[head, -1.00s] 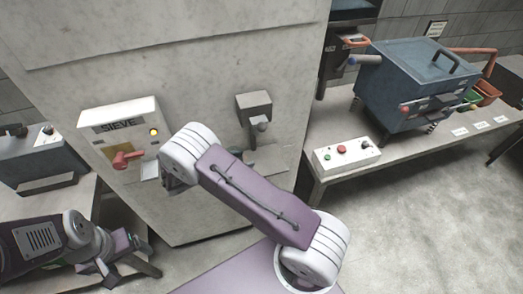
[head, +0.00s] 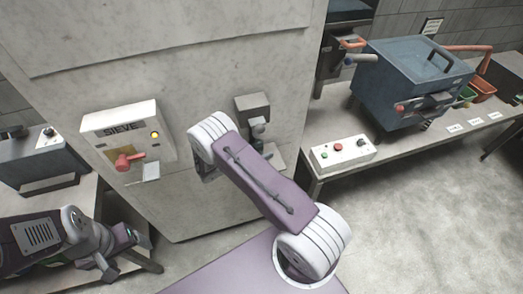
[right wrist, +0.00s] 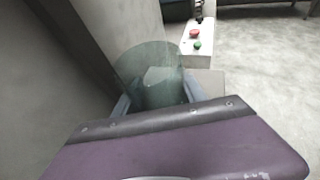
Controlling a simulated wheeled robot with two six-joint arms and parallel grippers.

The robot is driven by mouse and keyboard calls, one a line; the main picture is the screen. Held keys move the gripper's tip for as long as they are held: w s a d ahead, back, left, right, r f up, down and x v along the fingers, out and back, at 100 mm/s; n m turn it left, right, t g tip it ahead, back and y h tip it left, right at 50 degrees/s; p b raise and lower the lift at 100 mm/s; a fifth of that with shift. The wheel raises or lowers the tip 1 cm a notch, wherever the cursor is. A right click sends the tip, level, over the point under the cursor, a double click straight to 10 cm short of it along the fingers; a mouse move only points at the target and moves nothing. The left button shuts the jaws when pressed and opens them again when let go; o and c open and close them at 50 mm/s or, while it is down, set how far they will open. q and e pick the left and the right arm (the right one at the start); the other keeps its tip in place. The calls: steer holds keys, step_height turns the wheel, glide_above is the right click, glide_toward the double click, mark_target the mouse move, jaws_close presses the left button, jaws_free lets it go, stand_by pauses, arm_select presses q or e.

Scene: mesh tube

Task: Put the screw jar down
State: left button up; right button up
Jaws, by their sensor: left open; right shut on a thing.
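In the right wrist view a clear greenish jar (right wrist: 147,62) stands between the two pale fingers of my right gripper (right wrist: 158,98), which is shut on it. A pale grey shape shows through the glass; I cannot tell if it is the jar's contents. In the head view my right arm hides the right gripper and most of what is near it, beside the grey cabinet. My left gripper (head: 122,258) is open and empty at the lower left, in front of the left table.
The cabinet carries a SIEVE box (head: 125,135) with a red handle and a small wall bracket (head: 252,103) with a ledge. To the right, a table (head: 400,150) holds a blue-grey machine (head: 410,80) and a button box (head: 342,153). Floor is clear at lower right.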

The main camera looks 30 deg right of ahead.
steer(key=shift+f, duration=0.2)
steer(key=o, duration=1.1)
